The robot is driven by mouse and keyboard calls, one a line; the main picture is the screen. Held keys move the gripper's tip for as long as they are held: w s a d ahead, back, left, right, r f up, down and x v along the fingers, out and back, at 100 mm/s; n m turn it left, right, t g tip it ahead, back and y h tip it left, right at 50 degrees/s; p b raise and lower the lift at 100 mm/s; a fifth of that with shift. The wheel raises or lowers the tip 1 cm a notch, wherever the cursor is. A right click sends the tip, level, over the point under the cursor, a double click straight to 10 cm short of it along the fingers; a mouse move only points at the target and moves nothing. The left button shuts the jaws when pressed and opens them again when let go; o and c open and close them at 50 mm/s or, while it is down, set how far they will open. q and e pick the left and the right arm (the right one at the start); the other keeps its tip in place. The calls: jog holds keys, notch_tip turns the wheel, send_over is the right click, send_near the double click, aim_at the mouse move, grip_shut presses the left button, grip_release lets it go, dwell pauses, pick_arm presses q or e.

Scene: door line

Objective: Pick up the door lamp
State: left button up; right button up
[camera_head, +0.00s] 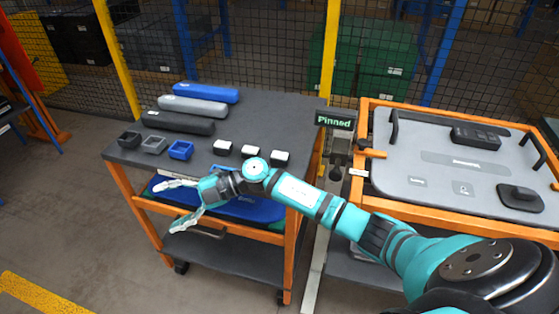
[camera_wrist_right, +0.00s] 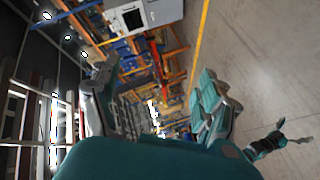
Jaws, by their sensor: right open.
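Three small white-and-black blocks (camera_head: 250,151) stand in a row on the dark cart top; they may be the door lamps, but I cannot tell for sure. My right gripper (camera_head: 172,207) is open and empty, left of and nearer than these blocks, beside the cart's front edge. In the right wrist view its spread fingers (camera_wrist_right: 155,75) have nothing between them. A small teal arm end with a gripper (camera_wrist_right: 280,138), likely my left, shows at the right of that view; its jaw state is unclear. My right forearm passes just in front of the blocks.
Three long bars (camera_head: 193,107) and three small cups (camera_head: 153,145) share the cart top (camera_head: 262,115). Blue parts (camera_head: 245,208) lie on the shelf below. Mesh fencing runs behind.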

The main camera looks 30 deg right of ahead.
notch_tip(320, 180, up, 2)
jog(key=s+d+n+g+h, duration=0.1)
jog(key=d+n+g+h, duration=0.1)
jog(key=n+g+h, duration=0.15)
jog(key=m+t+h, duration=0.2)
jog(key=m+h, duration=0.2)
jog(key=h, duration=1.1)
send_near(280, 155)
jog(key=shift+n, duration=0.25)
jog(key=p+x, duration=0.2)
jog(key=x, duration=0.3)
jog(key=shift+s+f, duration=0.15)
jog(key=shift+f, duration=0.05)
jog(key=p+x, duration=0.2)
jog(key=x, duration=0.3)
jog(key=shift+w+d, duration=0.1)
jog(key=shift+w, duration=0.15)
jog(key=c, duration=1.2)
jog(key=shift+o, duration=0.2)
